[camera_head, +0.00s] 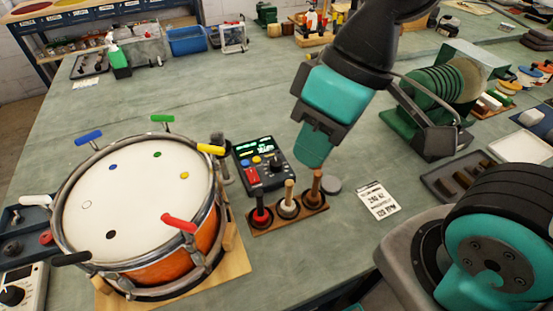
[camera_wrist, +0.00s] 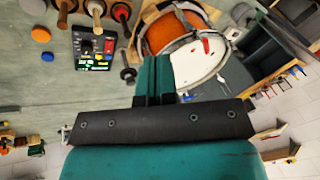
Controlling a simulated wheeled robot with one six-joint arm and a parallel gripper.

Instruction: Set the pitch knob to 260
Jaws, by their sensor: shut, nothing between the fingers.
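A dark control unit (camera_head: 260,163) stands right of the drum in the head view, with a lit green display and coloured buttons. A black knob (camera_head: 275,162) shows on its face. Its markings are too small to read. The unit also shows upside down in the wrist view (camera_wrist: 93,48). A white box with another black knob (camera_head: 12,295) is at the lower left edge; I cannot tell which knob is labelled pitch. My gripper (camera_head: 314,155) is shut and empty, in the air to the right of the control unit. Its fingers show in the wrist view (camera_wrist: 153,78).
The orange drum (camera_head: 135,200) with coloured tuning handles stands at the left. A wooden rack (camera_head: 290,215) holding mallets is just below my gripper. A printed card (camera_head: 377,200) lies to the right. The bench behind the control unit is largely clear.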

